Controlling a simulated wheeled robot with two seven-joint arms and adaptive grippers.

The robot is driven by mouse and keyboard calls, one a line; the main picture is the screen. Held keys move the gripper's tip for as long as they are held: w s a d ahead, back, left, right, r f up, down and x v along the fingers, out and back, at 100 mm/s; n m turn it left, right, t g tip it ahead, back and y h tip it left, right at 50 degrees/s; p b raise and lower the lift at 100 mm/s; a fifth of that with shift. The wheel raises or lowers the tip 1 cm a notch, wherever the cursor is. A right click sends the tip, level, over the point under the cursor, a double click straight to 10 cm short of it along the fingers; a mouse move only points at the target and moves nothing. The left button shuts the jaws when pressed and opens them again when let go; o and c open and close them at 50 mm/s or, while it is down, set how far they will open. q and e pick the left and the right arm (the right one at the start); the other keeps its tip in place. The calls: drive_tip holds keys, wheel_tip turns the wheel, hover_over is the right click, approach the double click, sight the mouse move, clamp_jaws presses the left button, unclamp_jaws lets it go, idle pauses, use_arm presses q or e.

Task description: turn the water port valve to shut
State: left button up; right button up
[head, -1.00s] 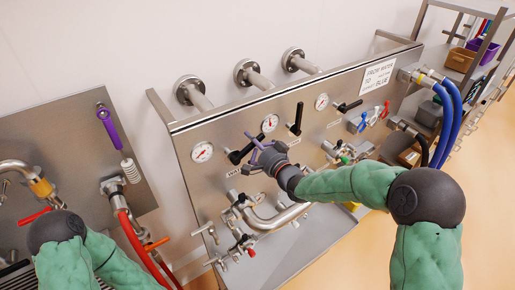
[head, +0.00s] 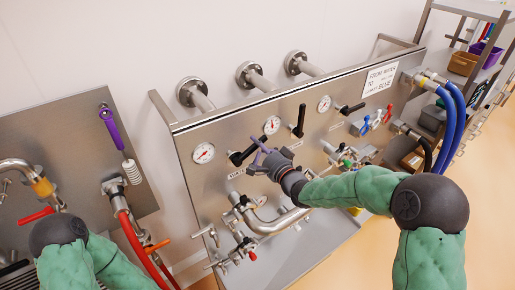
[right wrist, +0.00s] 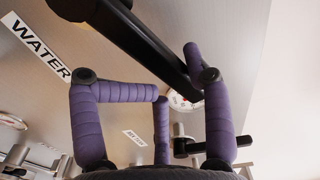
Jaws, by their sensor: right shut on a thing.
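The water port valve has a black lever handle (head: 240,157) on the steel panel, below the round gauges. In the right wrist view the black handle (right wrist: 135,40) runs diagonally beside a white label reading WATER (right wrist: 36,48). My right gripper (head: 260,155) is at the handle, its purple fingers partly covering its right end. In the right wrist view the fingers (right wrist: 178,78) stand around the handle's end, shut on it. The handle points up and to the right in the head view. My left gripper is not in view; only my left arm shows at lower left.
A second black lever (head: 299,118) stands upright to the right, with a third (head: 351,108) beyond it. A steel pipe (head: 275,222) and small valves jut out below my right gripper. Blue hoses (head: 455,125) hang at the right. A purple-handled tool (head: 109,125) hangs at left.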

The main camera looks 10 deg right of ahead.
drive_tip(key=shift+d+f+m, duration=0.1)
drive_tip(key=shift+f+m, duration=0.3)
drive_tip(key=shift+f+m+b, duration=0.45)
drive_tip(key=shift+f+m, duration=0.15)
drive_tip(key=shift+w, duration=0.1)
drive_tip(key=shift+r, duration=0.1)
drive_tip(key=shift+f+m, duration=0.45)
drive_tip(key=shift+m, duration=0.15)
drive_tip(key=o, duration=0.6)
drive_tip(key=shift+d+r, duration=0.1)
